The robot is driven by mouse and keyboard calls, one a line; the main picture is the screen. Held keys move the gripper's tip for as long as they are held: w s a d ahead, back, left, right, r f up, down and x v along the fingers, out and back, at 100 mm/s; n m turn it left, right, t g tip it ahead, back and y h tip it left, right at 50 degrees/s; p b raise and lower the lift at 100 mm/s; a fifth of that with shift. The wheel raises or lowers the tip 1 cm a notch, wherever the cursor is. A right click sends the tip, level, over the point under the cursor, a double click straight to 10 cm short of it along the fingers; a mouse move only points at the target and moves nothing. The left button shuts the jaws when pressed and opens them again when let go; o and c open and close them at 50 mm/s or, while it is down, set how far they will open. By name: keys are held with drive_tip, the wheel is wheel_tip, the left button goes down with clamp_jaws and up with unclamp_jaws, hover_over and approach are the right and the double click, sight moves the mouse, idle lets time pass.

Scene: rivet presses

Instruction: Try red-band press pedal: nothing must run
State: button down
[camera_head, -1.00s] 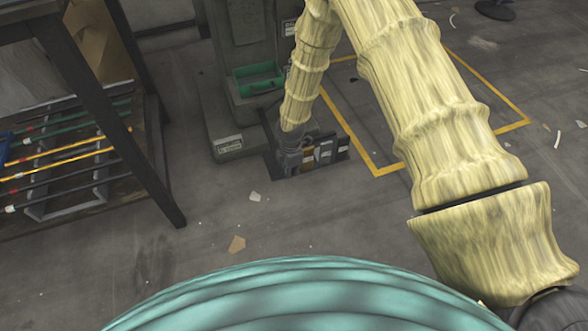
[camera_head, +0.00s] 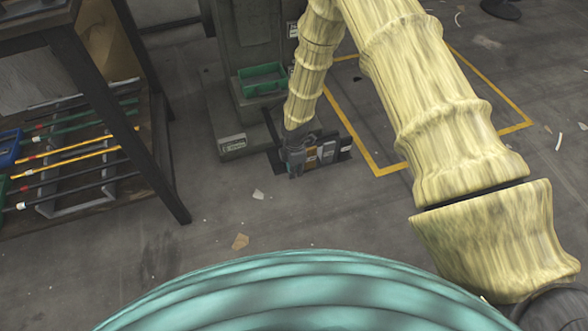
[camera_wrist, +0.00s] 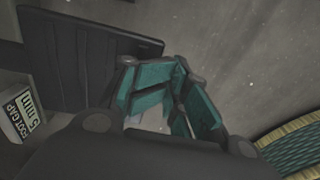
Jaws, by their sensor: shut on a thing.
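My gripper (camera_head: 296,168) is low at the foot of a grey press (camera_head: 245,40), just above the floor. In the wrist view its teal-padded fingers (camera_wrist: 165,100) are drawn in around a small pale thing (camera_wrist: 155,120), mostly hidden, that I cannot identify. A dark flat plate (camera_wrist: 85,60), perhaps the pedal, lies beside the fingers in the wrist view. I cannot tell whether they touch. A row of small brown and grey blocks with pale labels (camera_head: 327,153) is right beside my gripper in the head view. No red band shows.
A green tray (camera_head: 262,91) is on the press. A dark-legged rack (camera_head: 130,110) with coloured rods stands at left. Yellow floor lines (camera_head: 357,142) lie at right. Open floor with scraps lies in front.

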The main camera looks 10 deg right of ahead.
wheel_tip(320, 180, up, 11)
drive_tip(key=s+p, duration=0.2)
drive_tip(key=p, duration=0.2)
drive_tip(key=shift+f+p, duration=0.15)
drive_tip(key=shift+p, duration=0.25)
drive_tip(key=shift+d, duration=0.1)
drive_tip(key=s+d+f+m+y, duration=0.1)
drive_tip(key=s+f+m, duration=0.1)
drive_tip(key=s+m, duration=0.35)
drive_tip(key=s+f+m, duration=0.2)
drive_tip(key=s+f, duration=0.1)
drive_tip(key=s, duration=0.6)
drive_tip(key=s+d+f+m+y, duration=0.1)
drive_tip(key=s+f+m, duration=0.1)
drive_tip(key=s+m, duration=0.35)
drive_tip(key=s+d+r+m+h, duration=0.1)
drive_tip(key=s+d+m, duration=0.1)
drive_tip(key=s, duration=0.3)
drive_tip(key=s+d+r+m+p, duration=0.1)
drive_tip(key=s+d+m, duration=0.15)
drive_tip(key=s, duration=0.35)
drive_tip(key=s+d+r+m+h, duration=0.1)
drive_tip(key=s+m, duration=0.2)
drive_tip(key=s, duration=0.2)
wheel_tip(320, 180, up, 36)
drive_tip(key=p, duration=3.6)
drive_tip(key=shift+w+n, duration=0.15)
drive_tip(key=shift+n, duration=0.2)
drive_tip(key=shift+f, duration=0.1)
